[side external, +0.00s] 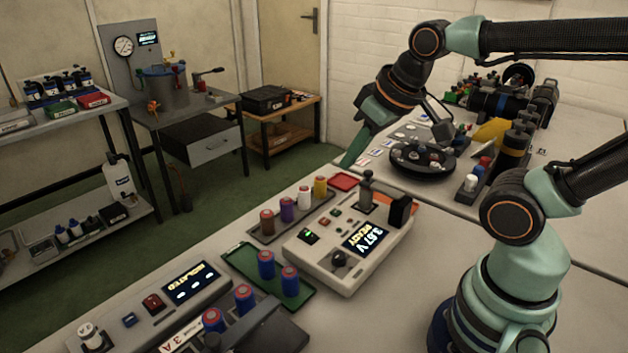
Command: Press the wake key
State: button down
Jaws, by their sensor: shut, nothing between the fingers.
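My gripper (347,161) is shut and empty, pointing down and to the left. In the picture it ends just above the red pad at the back of the bench; its height above the bench is hard to tell. A white tester box (330,282) stands mid-bench, its display (366,240) reading 3.67 V READY. Its top carries a green-lit part (309,236), small red keys (324,221) and a black knob (339,258). A grey box at lower left has a display (190,283) reading ISOLATED, a red key (152,303) and a blue key (130,320). I cannot read which key is the wake key.
Coloured cells stand in a rack (262,237) behind the tester, and blue cells stand on a green tray (238,262). A round black carousel (422,160) sits to the right of my gripper. A red pad (344,181) lies behind the tester.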

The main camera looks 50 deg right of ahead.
dwell(0.6)
jog(key=n+g, duration=0.6)
jog(key=n, duration=1.2)
send_over(325, 221)
notch_tip(325, 221, down, 6)
jog(key=shift+d, duration=0.1)
jog(key=shift+f, duration=0.1)
notch_tip(325, 221, down, 14)
